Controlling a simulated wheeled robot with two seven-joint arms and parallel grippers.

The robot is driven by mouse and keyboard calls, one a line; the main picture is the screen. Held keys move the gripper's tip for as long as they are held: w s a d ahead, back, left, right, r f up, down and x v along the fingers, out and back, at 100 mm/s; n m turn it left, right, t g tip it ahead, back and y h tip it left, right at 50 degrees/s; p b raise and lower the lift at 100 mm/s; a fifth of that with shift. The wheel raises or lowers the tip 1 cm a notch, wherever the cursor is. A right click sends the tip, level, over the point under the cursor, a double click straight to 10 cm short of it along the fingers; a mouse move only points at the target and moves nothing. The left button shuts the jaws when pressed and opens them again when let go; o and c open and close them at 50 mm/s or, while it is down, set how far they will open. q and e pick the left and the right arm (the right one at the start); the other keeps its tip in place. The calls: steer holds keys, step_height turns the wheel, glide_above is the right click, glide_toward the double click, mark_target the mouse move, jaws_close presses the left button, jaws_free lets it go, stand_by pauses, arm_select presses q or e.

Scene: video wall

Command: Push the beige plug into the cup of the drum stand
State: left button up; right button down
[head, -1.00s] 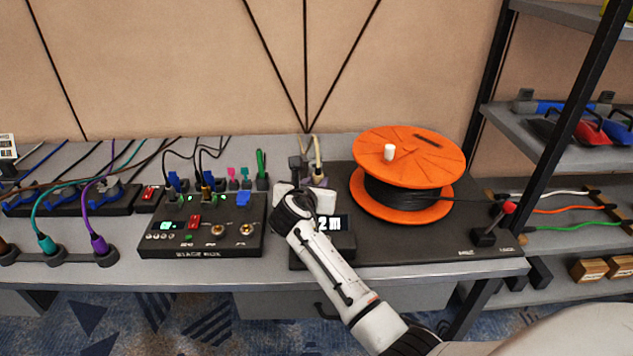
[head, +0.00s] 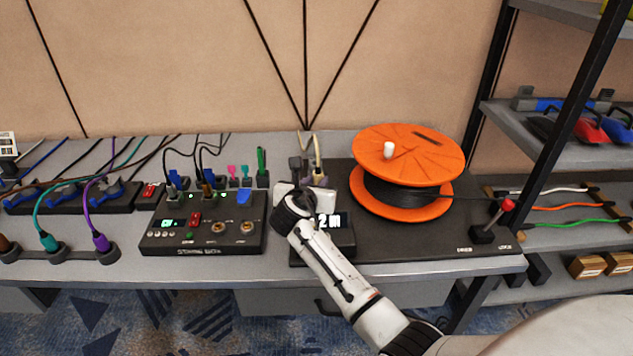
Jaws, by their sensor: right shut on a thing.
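The beige plug (head: 318,172) with its pale cable stands at the back of the drum stand's left part, at the far side of my right gripper (head: 309,188). My right gripper is shut on the beige plug; its white body hides the plug's lower end and any cup below, so I cannot tell how deep the plug sits. The drum stand (head: 400,238) is a dark flat base carrying an orange cable drum (head: 412,152) with black cable. A dark plug (head: 295,165) stands just left of the beige one. My left gripper is not in view.
A black stage box (head: 203,240) with switches stands left of the drum stand. A display (head: 330,221) reading "2 m" is partly behind my arm. A red-topped lever (head: 508,206) is at the stand's right end. Shelving (head: 545,150) rises at the right.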

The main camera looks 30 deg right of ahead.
steer(key=shift+f, duration=0.25)
steer(key=shift+f, duration=0.3)
steer(key=shift+f, duration=0.25)
stand_by(0.5)
steer(key=shift+f, duration=0.25)
steer(key=shift+f, duration=0.2)
stand_by(0.4)
steer(key=shift+f, duration=0.4)
steer(key=shift+f, duration=0.55)
stand_by(0.5)
